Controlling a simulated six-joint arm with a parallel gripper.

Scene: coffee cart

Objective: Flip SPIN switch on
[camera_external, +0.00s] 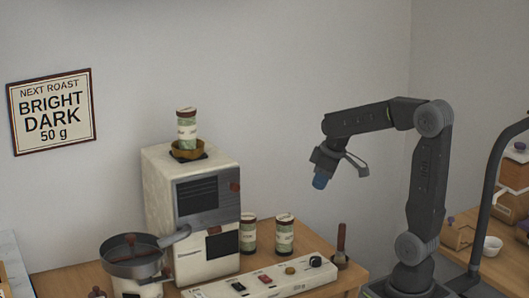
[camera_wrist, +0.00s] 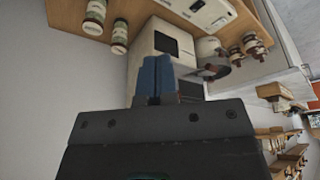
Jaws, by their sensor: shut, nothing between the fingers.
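The white control panel (camera_external: 275,281) lies along the front of the wooden table in the external view. It carries a dark switch (camera_external: 238,286), a red switch (camera_external: 264,279), a brass-coloured knob (camera_external: 290,270) and a black knob (camera_external: 315,261). The labels are too small to read, so I cannot tell which is SPIN or how it is set. Part of the panel also shows at the top of the wrist view (camera_wrist: 213,12). My gripper (camera_external: 320,182) hangs well above the panel's right end, with blue fingertips (camera_wrist: 156,76) shut and empty.
The white roaster (camera_external: 162,200) stands left of my gripper, with a jar (camera_external: 186,130) in a bowl on top. Two jars (camera_external: 248,234) (camera_external: 285,235) stand behind the panel. A round metal pan (camera_external: 130,262) is at front left. A brown-handled tool (camera_external: 341,240) stands right of the panel.

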